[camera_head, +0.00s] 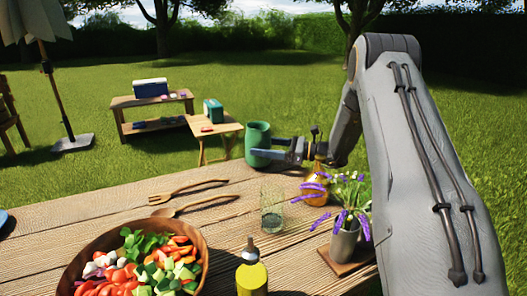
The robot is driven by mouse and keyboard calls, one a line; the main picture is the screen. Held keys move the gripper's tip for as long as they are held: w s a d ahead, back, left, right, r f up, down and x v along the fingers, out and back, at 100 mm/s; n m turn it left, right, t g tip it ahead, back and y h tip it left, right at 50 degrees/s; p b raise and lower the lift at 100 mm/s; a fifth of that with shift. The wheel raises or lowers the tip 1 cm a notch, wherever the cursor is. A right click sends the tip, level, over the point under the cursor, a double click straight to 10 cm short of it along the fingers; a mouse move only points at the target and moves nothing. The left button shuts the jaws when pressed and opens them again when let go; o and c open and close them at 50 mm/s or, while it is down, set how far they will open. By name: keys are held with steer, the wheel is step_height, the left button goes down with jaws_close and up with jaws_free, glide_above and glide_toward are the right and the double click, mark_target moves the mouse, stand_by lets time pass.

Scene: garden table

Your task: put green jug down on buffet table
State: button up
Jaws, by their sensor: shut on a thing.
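The green jug (257,140) is upright near the far edge of the large wooden table (110,235) in front of me. My gripper (275,153) is shut on the jug from its right side. Whether the jug's base touches the tabletop or hangs above or beyond its edge is hard to tell. A two-level wooden table (118,102) stands on the grass at the back left, and a small folding table (232,127) stands nearer. Which of the tables is the buffet table is not marked.
A cooler (150,88) stands on the two-level table; a teal box (213,110) is on the folding table. The large table holds a salad bowl (75,255), wooden servers (195,205), a glass (271,215), a yellow bottle (252,278), and a potted purple plant (345,240).

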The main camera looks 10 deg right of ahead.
steer(key=shift+f, duration=0.8)
steer(key=shift+f, duration=0.15)
steer(key=o, duration=1.5)
steer(key=shift+c, duration=0.2)
steer(key=shift+d, duration=0.15)
steer(key=b+v, duration=0.1)
steer(key=v, duration=1.1)
